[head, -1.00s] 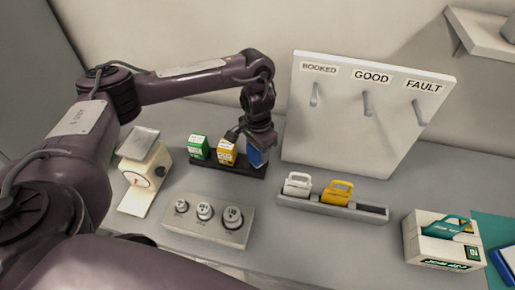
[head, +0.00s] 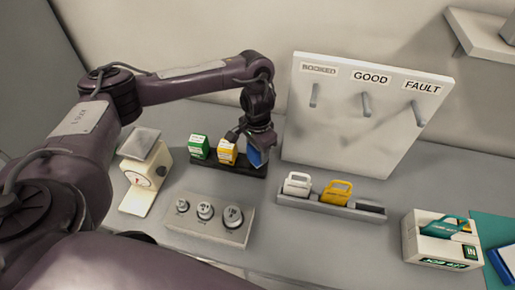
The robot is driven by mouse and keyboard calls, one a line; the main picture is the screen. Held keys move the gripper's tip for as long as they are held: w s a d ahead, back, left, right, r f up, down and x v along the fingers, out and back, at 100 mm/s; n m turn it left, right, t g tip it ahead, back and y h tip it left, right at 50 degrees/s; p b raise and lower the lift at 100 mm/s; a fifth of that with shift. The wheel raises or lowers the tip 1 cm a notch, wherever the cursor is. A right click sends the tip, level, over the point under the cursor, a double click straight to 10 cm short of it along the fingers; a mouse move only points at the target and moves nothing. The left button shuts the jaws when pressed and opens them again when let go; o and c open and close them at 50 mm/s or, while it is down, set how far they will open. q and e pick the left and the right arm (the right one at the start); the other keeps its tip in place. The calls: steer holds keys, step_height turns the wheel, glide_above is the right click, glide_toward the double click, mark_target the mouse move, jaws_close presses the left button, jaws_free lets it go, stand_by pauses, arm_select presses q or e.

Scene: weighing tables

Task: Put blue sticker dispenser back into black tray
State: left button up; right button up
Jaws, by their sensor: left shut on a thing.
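The black tray (head: 229,167) stands on the grey table, left of the white board. A green dispenser (head: 199,147) and a yellow-orange dispenser (head: 227,151) stand in it. My left gripper (head: 257,146) points down over the tray's right end and is shut on the blue sticker dispenser (head: 255,158). The blue dispenser is at the tray's right end, beside the yellow-orange one. The gripper hides its upper part, and I cannot tell whether its base touches the tray floor. My right gripper is not in view.
A scale (head: 145,172) stands left of the tray. A block of weights (head: 209,219) is in front. A grey holder (head: 332,203) with white and yellow items lies to the right. The board (head: 360,120) with hooks stands close behind. A box (head: 441,240) is at far right.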

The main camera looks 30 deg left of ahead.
arm_select(q)
steer(key=shift+f, duration=0.25)
steer(key=shift+f+b, duration=0.3)
steer(key=shift+f, duration=0.05)
steer(key=o, duration=1)
steer(key=shift+c, duration=0.2)
step_height(320, 180, up, 8)
steer(key=shift+f+p, duration=0.1)
steer(key=shift+p, duration=0.7)
